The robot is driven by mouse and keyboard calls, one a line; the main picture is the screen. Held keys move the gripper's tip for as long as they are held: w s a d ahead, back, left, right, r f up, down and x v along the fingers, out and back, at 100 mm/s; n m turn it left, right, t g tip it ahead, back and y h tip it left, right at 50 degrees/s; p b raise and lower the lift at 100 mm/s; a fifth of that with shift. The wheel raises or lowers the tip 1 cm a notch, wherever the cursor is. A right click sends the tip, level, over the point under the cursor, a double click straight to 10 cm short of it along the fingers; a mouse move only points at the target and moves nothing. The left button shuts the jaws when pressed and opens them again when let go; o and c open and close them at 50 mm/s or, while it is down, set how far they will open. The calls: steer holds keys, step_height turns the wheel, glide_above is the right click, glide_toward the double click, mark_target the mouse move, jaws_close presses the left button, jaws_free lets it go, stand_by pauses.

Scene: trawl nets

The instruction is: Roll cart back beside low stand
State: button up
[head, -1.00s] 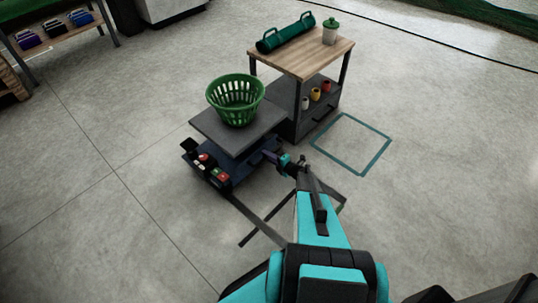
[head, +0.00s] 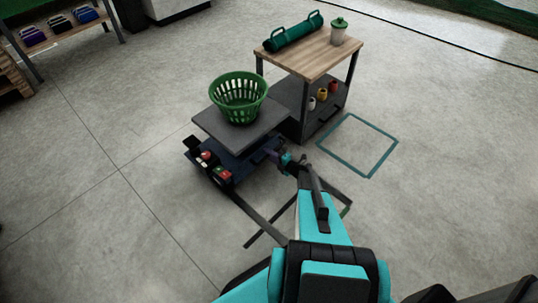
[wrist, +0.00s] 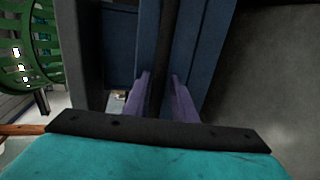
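The blue cart (head: 228,179) is low and carries small red, white and dark items at its left end. My gripper (head: 284,160) is at the cart's right end. In the wrist view, the purple fingers of my gripper (wrist: 162,95) lie on both sides of a black bar (wrist: 166,45) against the cart's blue surface (wrist: 190,45). The basket also shows there (wrist: 30,50) at the left.
A teal square outline (head: 382,158) and dark strips (head: 268,222) mark the floor. Open floor lies left and right.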

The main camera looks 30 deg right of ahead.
steer(key=shift+w+d+r, duration=0.1)
steer(key=shift+d+r, duration=0.05)
steer(key=shift+r, duration=0.3)
steer(key=v, duration=1.3)
steer(key=shift+s+f+p, duration=0.3)
steer(key=shift+s+p, duration=0.1)
steer(key=shift+s, duration=0.05)
